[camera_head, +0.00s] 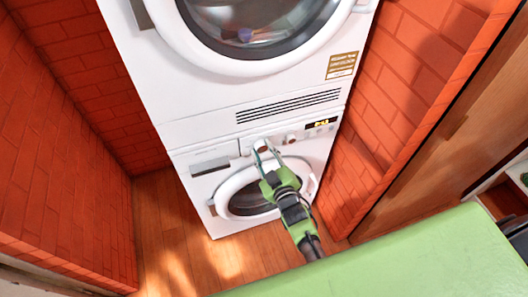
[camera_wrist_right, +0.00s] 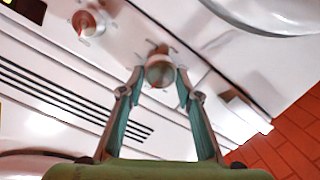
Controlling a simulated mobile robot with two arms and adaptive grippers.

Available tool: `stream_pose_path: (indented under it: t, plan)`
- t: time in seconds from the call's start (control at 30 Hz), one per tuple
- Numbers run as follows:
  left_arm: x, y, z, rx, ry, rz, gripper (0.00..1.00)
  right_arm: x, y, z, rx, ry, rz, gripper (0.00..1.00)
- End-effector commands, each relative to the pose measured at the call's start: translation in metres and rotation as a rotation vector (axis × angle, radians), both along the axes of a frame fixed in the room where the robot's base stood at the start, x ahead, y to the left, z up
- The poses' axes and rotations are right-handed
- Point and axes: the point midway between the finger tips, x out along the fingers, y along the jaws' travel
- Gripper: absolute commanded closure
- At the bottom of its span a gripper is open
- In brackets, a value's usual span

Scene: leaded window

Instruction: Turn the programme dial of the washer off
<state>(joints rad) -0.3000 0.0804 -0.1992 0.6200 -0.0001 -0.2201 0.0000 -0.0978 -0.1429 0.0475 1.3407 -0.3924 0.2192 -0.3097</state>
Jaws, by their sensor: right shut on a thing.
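The white washer (camera_head: 235,190) stands at the bottom of a stack, with its control panel along its top edge. My right gripper (camera_head: 263,148) reaches that panel. In the right wrist view, the fingers (camera_wrist_right: 160,74) are shut on a round dial (camera_wrist_right: 159,71) with a reddish-brown face, one finger on each side. In the head view this dial is mostly hidden by the gripper. A second reddish knob (camera_wrist_right: 86,23) sits apart from the fingers and also shows in the head view (camera_head: 290,138). The dial's pointer setting is too small to read. My left gripper is not in view.
A lit display (camera_head: 320,123) is on the panel's right. Another white machine (camera_head: 250,88) with a round door is stacked above. Red brick walls (camera_head: 75,100) stand close on both sides. A green surface (camera_head: 400,262) fills the lower right. Wooden floor (camera_head: 180,245) shows at lower left.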

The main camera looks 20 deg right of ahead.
Motion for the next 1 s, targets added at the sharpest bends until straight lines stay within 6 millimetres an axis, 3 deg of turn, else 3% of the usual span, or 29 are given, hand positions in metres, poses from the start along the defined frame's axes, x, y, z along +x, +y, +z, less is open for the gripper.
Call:
stream_pose_path:
  t: [0.67, 0.7, 0.77, 1.0]
  plan:
    - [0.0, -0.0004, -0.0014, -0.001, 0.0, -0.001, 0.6, 0.0004, 0.0001, 0.0007, -0.065, -0.004, 0.0, 0.9]
    - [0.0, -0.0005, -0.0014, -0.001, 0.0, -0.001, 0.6, 0.0004, 0.0001, 0.0007, -0.065, -0.004, 0.0, 0.64]
    - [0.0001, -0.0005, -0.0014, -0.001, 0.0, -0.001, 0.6, 0.0004, 0.0001, 0.0007, -0.065, -0.004, 0.0, 0.52]
    - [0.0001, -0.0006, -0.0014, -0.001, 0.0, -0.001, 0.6, 0.0002, 0.0003, 0.0004, -0.063, -0.004, 0.0, 0.52]
